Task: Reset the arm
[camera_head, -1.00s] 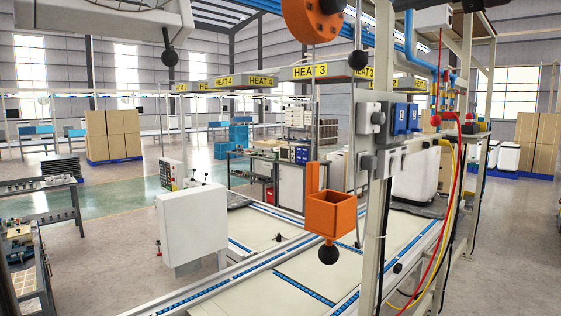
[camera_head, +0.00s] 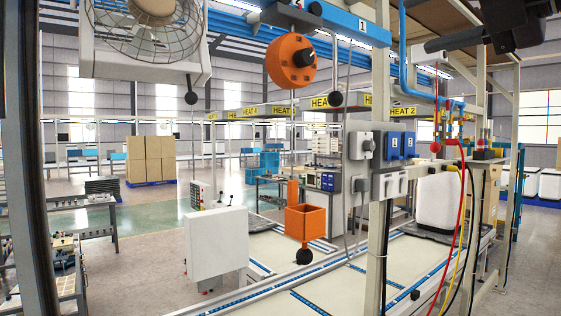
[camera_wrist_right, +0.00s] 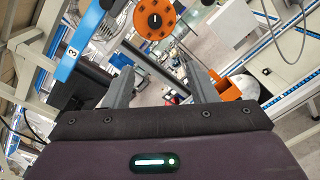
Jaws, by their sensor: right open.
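My right gripper (camera_head: 450,44) shows at the top right of the head view, partly cut by the top edge, in front of the workstation frame. In the right wrist view its two grey fingers (camera_wrist_right: 160,78) stand apart with nothing held between them. Beyond the fingers are an orange reel (camera_wrist_right: 155,18) and a blue beam (camera_wrist_right: 78,48) marked 3. My left gripper is not in view.
An orange reel (camera_head: 290,61) hangs under a blue beam (camera_head: 335,18), above an orange open box (camera_head: 305,219). A fan (camera_head: 146,28) is at the top left. A grey post (camera_head: 377,230), hoses and conveyors (camera_head: 340,290) stand close. Open floor lies left.

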